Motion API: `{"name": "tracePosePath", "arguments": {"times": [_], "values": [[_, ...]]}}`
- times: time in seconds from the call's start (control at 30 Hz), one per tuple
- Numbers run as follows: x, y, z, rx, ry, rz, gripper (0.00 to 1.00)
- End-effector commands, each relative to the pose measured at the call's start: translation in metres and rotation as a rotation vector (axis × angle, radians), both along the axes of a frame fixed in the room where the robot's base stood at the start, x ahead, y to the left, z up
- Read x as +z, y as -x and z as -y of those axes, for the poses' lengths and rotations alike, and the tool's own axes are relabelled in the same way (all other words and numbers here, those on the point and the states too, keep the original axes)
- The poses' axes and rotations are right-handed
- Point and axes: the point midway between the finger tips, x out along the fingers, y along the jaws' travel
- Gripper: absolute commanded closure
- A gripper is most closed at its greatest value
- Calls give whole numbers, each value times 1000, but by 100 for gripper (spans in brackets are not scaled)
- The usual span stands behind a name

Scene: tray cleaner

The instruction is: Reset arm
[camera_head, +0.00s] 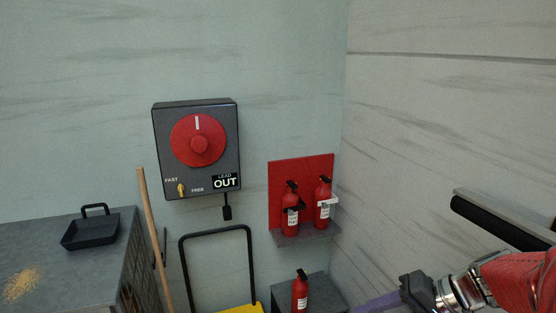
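My arm comes in from the lower right corner, with a red covered link and shiny metal parts. At its left end is a dark block, which looks like my gripper (418,291). Its fingers do not show clearly, so I cannot tell if it is open or shut. A purple strip (378,303) shows just left of it at the bottom edge; I cannot tell if they touch.
A grey counter (75,220) at left bears a black tray (90,232) and yellowish crumbs (22,283). A wooden pole (154,240), a black-handled yellow cart (215,230), fire extinguishers (290,210) and a red-dial wall box (197,145) are left of my arm. A black bar (497,222) is above it.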

Motion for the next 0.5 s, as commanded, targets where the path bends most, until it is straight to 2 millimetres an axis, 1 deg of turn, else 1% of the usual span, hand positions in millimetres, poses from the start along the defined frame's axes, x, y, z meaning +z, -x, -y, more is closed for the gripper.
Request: {"name": "tracePosePath", "arguments": {"times": [0.03,0.2,0.3,0.5], "values": [[4,8,-10,22,38,-8,59],[8,33,-30,66,166,-40,59],[10,48,-39,87,243,-46,59],[17,73,-50,112,395,-32,59]]}}
